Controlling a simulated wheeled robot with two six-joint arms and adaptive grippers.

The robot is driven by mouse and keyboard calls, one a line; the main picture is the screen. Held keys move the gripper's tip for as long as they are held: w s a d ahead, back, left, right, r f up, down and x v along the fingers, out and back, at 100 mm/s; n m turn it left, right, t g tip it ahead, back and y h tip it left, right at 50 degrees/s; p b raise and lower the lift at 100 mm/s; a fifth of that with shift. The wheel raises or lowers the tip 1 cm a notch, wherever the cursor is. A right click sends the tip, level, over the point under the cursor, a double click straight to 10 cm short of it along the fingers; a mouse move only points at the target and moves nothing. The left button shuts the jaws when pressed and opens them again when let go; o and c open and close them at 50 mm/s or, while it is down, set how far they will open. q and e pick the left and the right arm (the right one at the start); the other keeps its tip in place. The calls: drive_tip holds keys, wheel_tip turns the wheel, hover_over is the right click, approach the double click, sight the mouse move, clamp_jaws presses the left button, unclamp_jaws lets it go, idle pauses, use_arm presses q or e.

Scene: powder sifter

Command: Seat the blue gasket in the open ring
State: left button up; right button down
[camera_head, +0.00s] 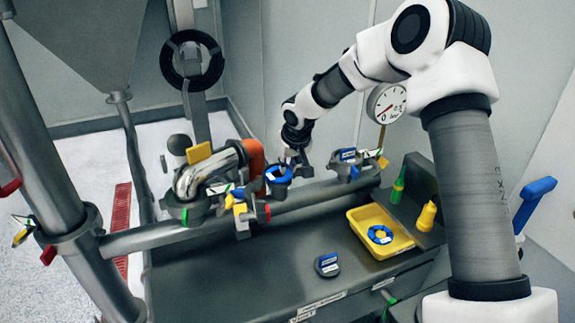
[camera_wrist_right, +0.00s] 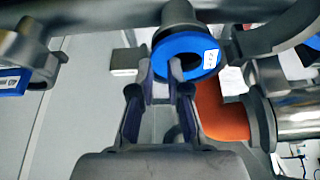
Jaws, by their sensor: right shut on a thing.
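The blue gasket (camera_head: 279,174) with a white label is held by my right gripper (camera_head: 293,160), shut on its rim. In the right wrist view the gasket (camera_wrist_right: 188,42) is tilted, and the fingers (camera_wrist_right: 165,75) overlap its lower left edge. Its opening is dark, and a grey pipe stub (camera_wrist_right: 180,10) rises behind it. In the head view it sits at a grey pipe end beside the pipe elbow (camera_head: 205,175). I cannot tell whether it touches or is seated there. A curved grey ring half (camera_wrist_right: 275,35) is right of the gasket. My left gripper is not in view.
A yellow tray (camera_head: 362,244) on the bench holds another blue ring (camera_head: 380,234). Green (camera_head: 398,186) and yellow bottles (camera_head: 427,214) stand right. An orange part (camera_wrist_right: 222,112) lies close to my right fingers. The front bench is mostly clear.

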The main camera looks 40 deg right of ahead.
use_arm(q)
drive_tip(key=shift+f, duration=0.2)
use_arm(e)
drive_tip(key=shift+s+f, duration=0.3)
drive_tip(key=shift+f, duration=0.35)
drive_tip(key=c, duration=1.1)
unclamp_jaws()
drive_tip(key=shift+d, duration=0.1)
drive_tip(key=shift+o, duration=0.2)
drive_tip(key=shift+w+d+f, duration=0.25)
drive_tip(key=shift+w+d, duration=0.15)
drive_tip(key=shift+d, duration=0.05)
drive_tip(key=shift+a+r, duration=0.25)
drive_tip(key=shift+r, duration=0.4)
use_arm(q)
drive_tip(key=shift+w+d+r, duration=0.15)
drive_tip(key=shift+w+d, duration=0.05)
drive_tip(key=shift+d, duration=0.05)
use_arm(e)
drive_tip(key=v, duration=1.1)
drive_tip(key=shift+s, duration=0.1)
